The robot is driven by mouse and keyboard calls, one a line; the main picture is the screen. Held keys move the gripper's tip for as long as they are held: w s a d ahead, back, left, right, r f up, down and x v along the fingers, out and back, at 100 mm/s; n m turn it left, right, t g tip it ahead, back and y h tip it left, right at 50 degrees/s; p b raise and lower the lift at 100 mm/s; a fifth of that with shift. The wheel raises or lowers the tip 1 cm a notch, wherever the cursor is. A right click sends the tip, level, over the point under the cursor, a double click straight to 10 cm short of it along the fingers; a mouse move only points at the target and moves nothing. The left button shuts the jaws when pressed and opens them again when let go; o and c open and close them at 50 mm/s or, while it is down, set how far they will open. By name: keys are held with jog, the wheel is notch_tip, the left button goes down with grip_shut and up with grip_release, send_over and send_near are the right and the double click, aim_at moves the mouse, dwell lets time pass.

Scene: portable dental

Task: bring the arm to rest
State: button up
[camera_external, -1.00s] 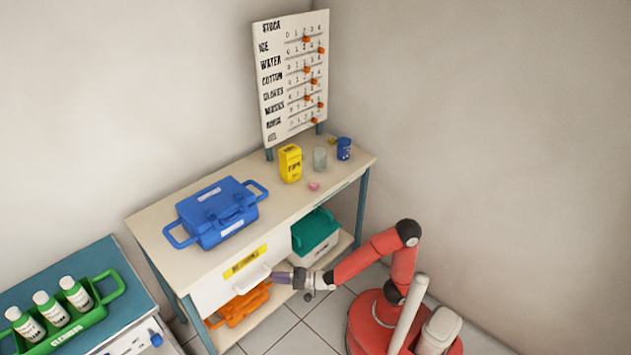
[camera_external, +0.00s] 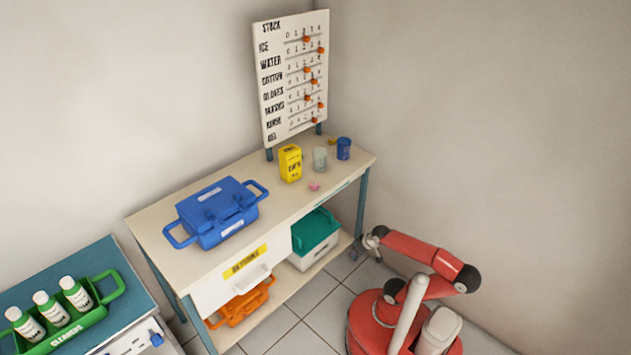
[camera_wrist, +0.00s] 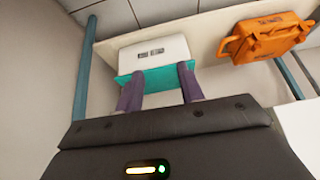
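My red arm (camera_external: 420,250) is bent, with its elbow to the right and its forearm pointing left. My gripper (camera_external: 357,246) is off the right front corner of the workbench, near the table leg. In the wrist view, two purple fingers of my gripper (camera_wrist: 161,90) stand apart with a gap between them. The gap holds nothing that I can see. The white and teal bin (camera_wrist: 153,52) shows beyond the fingertips; contact cannot be told, but it looks apart.
The workbench (camera_external: 165,225) carries a blue case (camera_external: 217,210), a yellow box (camera_external: 290,163) and cups. An orange bin (camera_external: 243,304) and the teal bin (camera_external: 316,235) sit on the lower shelf. Open floor (camera_external: 310,300) lies before it.

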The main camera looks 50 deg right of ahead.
notch_tip(320, 180, up, 13)
jog(key=p, duration=1.3)
jog(key=shift+s+d+r, duration=0.2)
jog(key=shift+s+d, duration=0.05)
jog(key=shift+s, duration=0.2)
